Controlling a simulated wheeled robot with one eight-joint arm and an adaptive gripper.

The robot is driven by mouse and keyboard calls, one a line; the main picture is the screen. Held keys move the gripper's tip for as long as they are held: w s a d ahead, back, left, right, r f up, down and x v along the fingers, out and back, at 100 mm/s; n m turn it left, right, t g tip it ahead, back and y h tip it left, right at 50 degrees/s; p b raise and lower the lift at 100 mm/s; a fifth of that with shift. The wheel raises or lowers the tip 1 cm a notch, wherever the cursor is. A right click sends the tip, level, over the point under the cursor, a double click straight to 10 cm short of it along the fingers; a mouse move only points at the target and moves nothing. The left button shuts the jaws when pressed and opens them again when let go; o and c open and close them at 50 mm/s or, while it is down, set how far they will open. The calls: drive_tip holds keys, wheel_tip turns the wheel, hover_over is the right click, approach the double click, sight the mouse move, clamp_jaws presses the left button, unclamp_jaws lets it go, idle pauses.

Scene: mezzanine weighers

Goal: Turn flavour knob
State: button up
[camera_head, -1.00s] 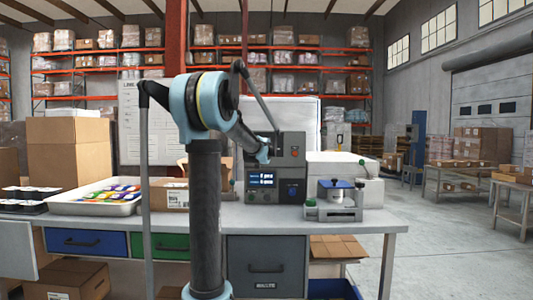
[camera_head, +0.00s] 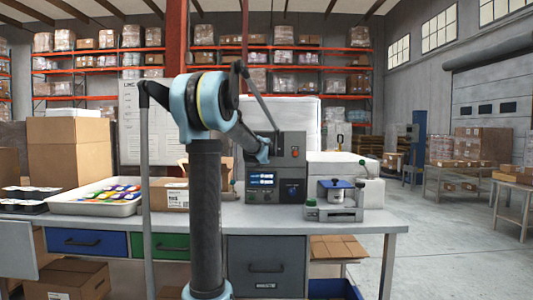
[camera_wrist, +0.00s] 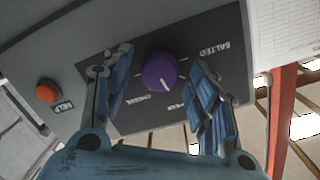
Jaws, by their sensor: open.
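The flavour knob (camera_wrist: 160,71) is round and purple, with a pale pointer mark, on a dark panel of a grey machine. In the wrist view my gripper (camera_wrist: 160,95) is open, with one blue finger on each side of the knob. A gap shows between each finger and the knob. In the head view the machine (camera_head: 290,146) stands on the bench, and my arm hides its left part, the knob and my gripper's fingers.
An orange-red button (camera_wrist: 48,91) labelled "HELP" sits left of the knob panel. On the bench (camera_head: 270,217), a small device with a blue top (camera_head: 334,200) stands right of the machine. A white tray of colourful packs (camera_head: 96,206) and a cardboard box (camera_head: 171,194) stand left.

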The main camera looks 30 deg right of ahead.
drive_tip(key=shift+s, duration=0.1)
drive_tip(key=f+v, duration=0.1)
drive_tip(key=v, duration=1)
drive_tip(key=shift+s+a+r, duration=0.25)
drive_tip(key=shift+r, duration=0.2)
